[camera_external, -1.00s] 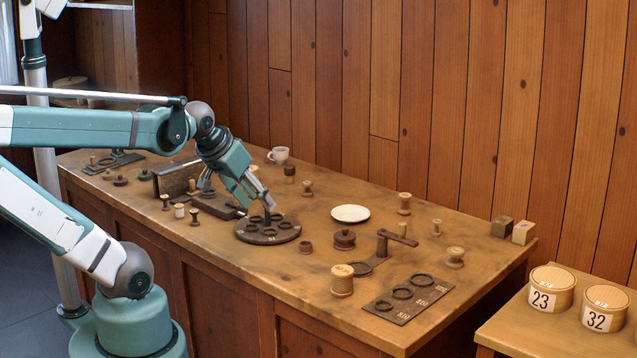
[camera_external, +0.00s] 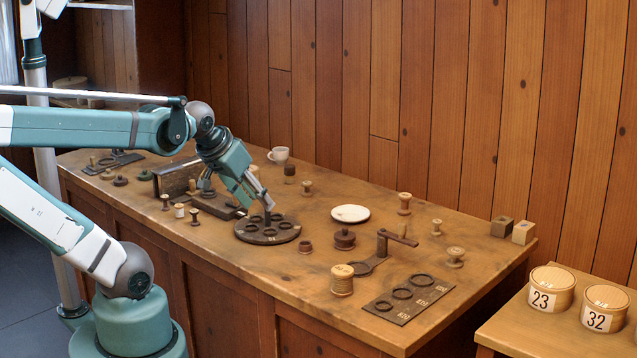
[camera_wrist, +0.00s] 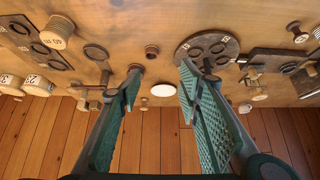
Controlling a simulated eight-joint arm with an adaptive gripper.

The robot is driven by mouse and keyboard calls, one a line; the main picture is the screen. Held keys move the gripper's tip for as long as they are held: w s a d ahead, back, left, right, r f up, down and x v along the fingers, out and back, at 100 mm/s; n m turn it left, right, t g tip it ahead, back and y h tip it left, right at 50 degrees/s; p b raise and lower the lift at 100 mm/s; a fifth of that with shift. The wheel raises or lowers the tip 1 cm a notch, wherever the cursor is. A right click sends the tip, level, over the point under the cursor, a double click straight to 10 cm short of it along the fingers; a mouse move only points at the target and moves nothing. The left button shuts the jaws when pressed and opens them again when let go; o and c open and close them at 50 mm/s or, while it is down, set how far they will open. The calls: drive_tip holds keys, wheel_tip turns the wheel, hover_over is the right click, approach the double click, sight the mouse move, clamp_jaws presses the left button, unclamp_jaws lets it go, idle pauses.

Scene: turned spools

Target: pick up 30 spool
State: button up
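My gripper (camera_external: 262,202) hangs over the dark round plate with ring-shaped recesses (camera_external: 287,233). In the wrist view its two green fingers (camera_wrist: 162,70) stand wide apart with nothing held between them. I cannot read a clear 30 on any spool. A large pale spool (camera_external: 342,283) with a marked top stands near the front edge; its marked top also shows at upper left in the wrist view (camera_wrist: 57,33), but I cannot read the number surely. A small reddish-brown spool (camera_external: 305,247) stands right of the round plate, and shows between the fingers in the wrist view (camera_wrist: 152,51).
A dark lidded piece (camera_external: 344,240), a white saucer (camera_external: 350,213), a crank-like lever (camera_external: 398,238) and a ring board (camera_external: 396,308) lie to the right. Several small spools stand at the left and along the back. Tins marked 23 (camera_external: 541,301) and 32 (camera_external: 597,321) are on a side table.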

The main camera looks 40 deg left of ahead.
drive_tip(key=w+d+r+m+g+h+p, duration=0.1)
drive_tip(key=w+d+r+m+p, duration=0.15)
drive_tip(key=w, duration=0.35)
drive_tip(key=w+d+r+m+p, duration=0.1)
drive_tip(key=w+r, duration=0.3)
drive_tip(key=w, duration=0.2)
drive_tip(key=m+g+h+p, duration=0.3)
drive_tip(key=m+g+p, duration=0.1)
drive_tip(key=m+p, duration=0.65)
hover_over(435, 221)
drive_tip(key=s+a, duration=0.1)
drive_tip(key=a, duration=0.2)
wheel_tip(435, 221, down, 15)
drive_tip(key=shift+s+d+n+p, duration=0.1)
drive_tip(key=shift+d+n+p, duration=0.05)
drive_tip(key=shift+n+p, duration=0.15)
drive_tip(key=shift+x, duration=1.35)
